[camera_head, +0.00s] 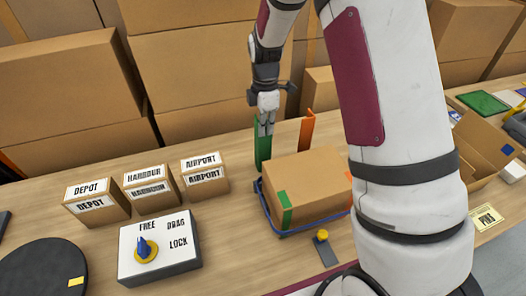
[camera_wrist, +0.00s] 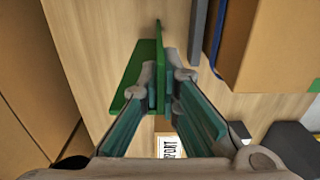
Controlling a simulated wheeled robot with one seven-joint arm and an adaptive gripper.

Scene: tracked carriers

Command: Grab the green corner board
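The green corner board (camera_head: 262,147) stands upright on the table, just behind the left back corner of the cardboard box on the blue-rimmed carrier. In the wrist view the board (camera_wrist: 158,45) shows as an L-shaped angle seen from above. My gripper (camera_head: 267,122) is over the board's top, pointing down. In the wrist view the fingertips of my gripper (camera_wrist: 160,85) lie close on both sides of one flange, with no clear gap. The lower part of the held flange is hidden by the fingers.
The cardboard box (camera_head: 306,183) sits on a blue carrier (camera_head: 284,233). An orange corner board (camera_head: 307,130) stands behind it. Small labelled boxes (camera_head: 148,190) and a knob panel (camera_head: 160,250) are to the left. Large cartons (camera_head: 190,75) stand behind the table.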

